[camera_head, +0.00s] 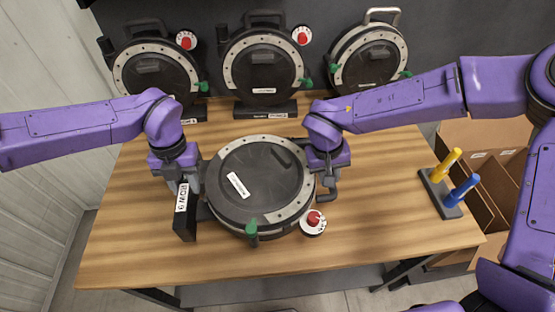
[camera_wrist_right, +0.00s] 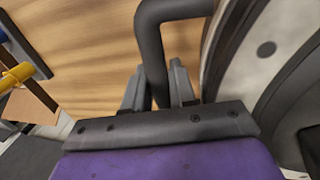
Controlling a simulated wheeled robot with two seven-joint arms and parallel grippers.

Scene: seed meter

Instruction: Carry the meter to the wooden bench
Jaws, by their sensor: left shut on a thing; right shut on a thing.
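The meter (camera_head: 260,180) is a round black disc with a pale dotted ring, a green knob and a red-and-white dial. It lies face up over the wooden bench (camera_head: 130,225), turned so its handle points right and its labelled base points left. I cannot tell whether it touches the bench top. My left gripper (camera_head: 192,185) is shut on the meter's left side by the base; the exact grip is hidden. My right gripper (camera_head: 326,175) is shut on the meter's black tube handle, which shows between the fingers in the right wrist view (camera_wrist_right: 153,60).
Three similar meters, left (camera_head: 155,72), middle (camera_head: 263,68) and right (camera_head: 368,58), stand along the back. A small stand with a yellow and a blue peg (camera_head: 440,195) is at the bench's right. Cardboard bins (camera_head: 490,150) are beyond it. The bench front is clear.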

